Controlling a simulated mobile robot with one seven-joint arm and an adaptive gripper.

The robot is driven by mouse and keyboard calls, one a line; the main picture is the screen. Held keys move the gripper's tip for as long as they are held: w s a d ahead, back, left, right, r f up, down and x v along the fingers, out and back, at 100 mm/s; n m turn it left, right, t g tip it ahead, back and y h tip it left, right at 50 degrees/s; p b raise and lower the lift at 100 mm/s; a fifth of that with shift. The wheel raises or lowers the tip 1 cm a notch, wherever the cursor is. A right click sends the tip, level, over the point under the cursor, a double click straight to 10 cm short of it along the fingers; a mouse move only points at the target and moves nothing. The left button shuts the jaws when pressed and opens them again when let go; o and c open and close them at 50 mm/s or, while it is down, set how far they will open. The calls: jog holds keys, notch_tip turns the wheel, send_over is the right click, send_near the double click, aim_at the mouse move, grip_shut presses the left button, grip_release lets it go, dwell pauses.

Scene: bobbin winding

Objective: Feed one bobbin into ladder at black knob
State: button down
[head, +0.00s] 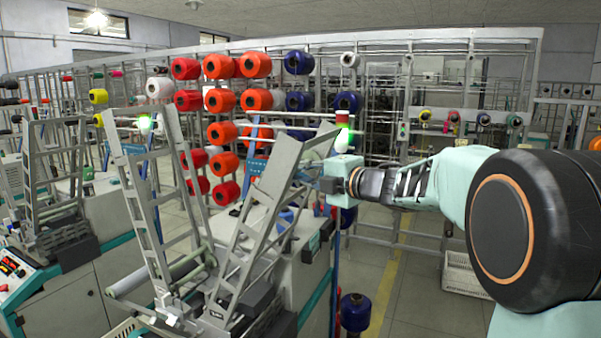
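A grey ladder frame (283,146) leans up to the right at the centre, and another ladder frame (121,163) stands to its left. A black block (256,298) is low on the centre frame; I cannot tell whether it is the knob. The end of my arm, with my gripper (342,178), is beside the top of the centre frame. Its fingers cannot be made out. A small white piece (341,143) with a red top and a green glow shows just above it. I cannot tell whether it is a bobbin or whether my gripper touches it.
Red, orange and blue yarn packages (221,102) hang on a rack behind. A dark blue package (355,311) is low at the centre, and a white crate (462,272) sits on the floor. Clear floor with a yellow line (385,295) lies right of the machine.

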jog(key=shift+a+f, duration=0.15)
jog(key=shift+f, duration=0.15)
jog(key=f+b, duration=0.1)
jog(key=a+f+b, duration=0.1)
jog(key=f+b, duration=0.1)
jog(key=shift+w+a+f, duration=0.3)
jog(key=shift+f, duration=0.05)
dwell(0.4)
dwell(0.3)
jog(key=c, duration=1.8)
grip_release()
jog(key=shift+o, duration=0.3)
jog(key=shift+o, duration=1.4)
